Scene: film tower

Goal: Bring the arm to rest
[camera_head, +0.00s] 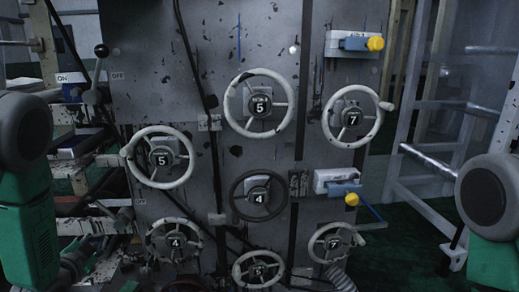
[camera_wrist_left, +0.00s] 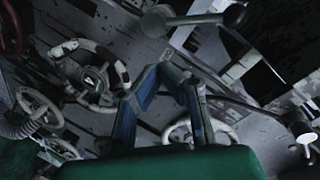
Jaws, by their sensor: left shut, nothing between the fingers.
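My left gripper (camera_wrist_left: 168,72) shows in the left wrist view, with its blue fingers closed together and nothing between them. It is in front of the grey panel with handwheels. In the head view my green left arm (camera_head: 28,235) hangs at the left edge, low and in front of the panel's left side. My green right arm (camera_head: 492,235) is at the right edge; its gripper is out of sight.
A grey panel (camera_head: 150,95) carries several numbered handwheels, including a white one marked 5 (camera_head: 260,125). A black-knobbed lever (camera_head: 101,51) stands by ON and OFF labels at left. Two yellow knobs (camera_head: 375,43) are at right. A pale metal frame (camera_head: 410,110) stands right of the panel.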

